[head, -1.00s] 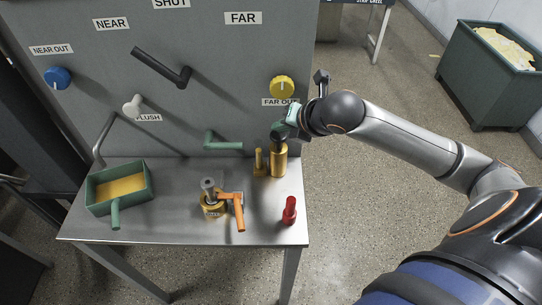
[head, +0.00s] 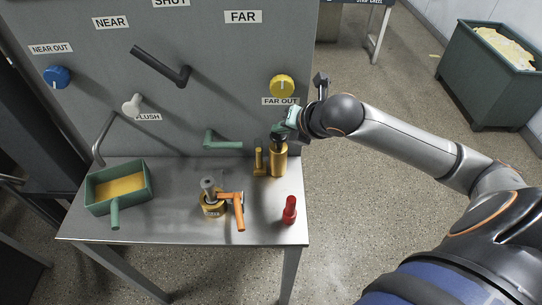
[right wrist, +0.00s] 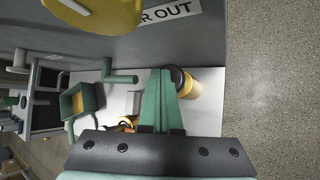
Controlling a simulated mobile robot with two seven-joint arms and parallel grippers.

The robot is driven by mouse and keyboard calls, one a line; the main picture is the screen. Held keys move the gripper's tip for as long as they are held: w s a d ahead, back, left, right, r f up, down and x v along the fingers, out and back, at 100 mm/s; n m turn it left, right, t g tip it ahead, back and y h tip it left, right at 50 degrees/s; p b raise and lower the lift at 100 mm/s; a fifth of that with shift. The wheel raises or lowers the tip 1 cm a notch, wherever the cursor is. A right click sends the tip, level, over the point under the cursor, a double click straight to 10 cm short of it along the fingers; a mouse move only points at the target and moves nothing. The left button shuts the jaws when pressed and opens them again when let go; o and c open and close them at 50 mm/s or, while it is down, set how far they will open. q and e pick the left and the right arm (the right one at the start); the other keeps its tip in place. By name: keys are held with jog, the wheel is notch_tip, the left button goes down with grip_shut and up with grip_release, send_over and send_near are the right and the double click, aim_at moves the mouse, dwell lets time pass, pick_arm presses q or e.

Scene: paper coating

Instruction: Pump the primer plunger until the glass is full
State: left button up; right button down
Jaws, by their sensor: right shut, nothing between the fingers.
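The primer plunger appears to be the upright brass cylinder (head: 278,162) with a dark top, at the back right of the steel bench. It also shows in the right wrist view (right wrist: 193,84), to the right of my fingers. A slim yellow upright piece (head: 258,160) stands just left of it; I cannot tell whether this is the glass, or its level. My right gripper (head: 279,131) is shut and empty, right at the dark top; I cannot tell whether it touches. Its green fingers show together in the right wrist view (right wrist: 160,72). My left gripper is out of view.
The grey panel with a yellow knob (head: 282,86) rises behind the bench (head: 170,222). A green lever (head: 222,144) sticks out left of the cylinder. An orange-handled valve (head: 237,208), a red piece (head: 290,210) and a green tray (head: 150,188) are on the bench.

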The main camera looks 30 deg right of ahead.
aim_at(281, 137)
jog(key=shift+f, duration=0.9)
dwell(0.4)
jog(key=shift+r, duration=0.1)
jog(key=shift+r+p, duration=1.65)
jog(key=shift+p, duration=0.45)
notch_tip(281, 137, up, 3)
jog(key=p, duration=0.3)
jog(key=shift+f, duration=0.15)
jog(key=shift+r, duration=0.3)
notch_tip(281, 137, up, 3)
jog(key=shift+f, duration=0.1)
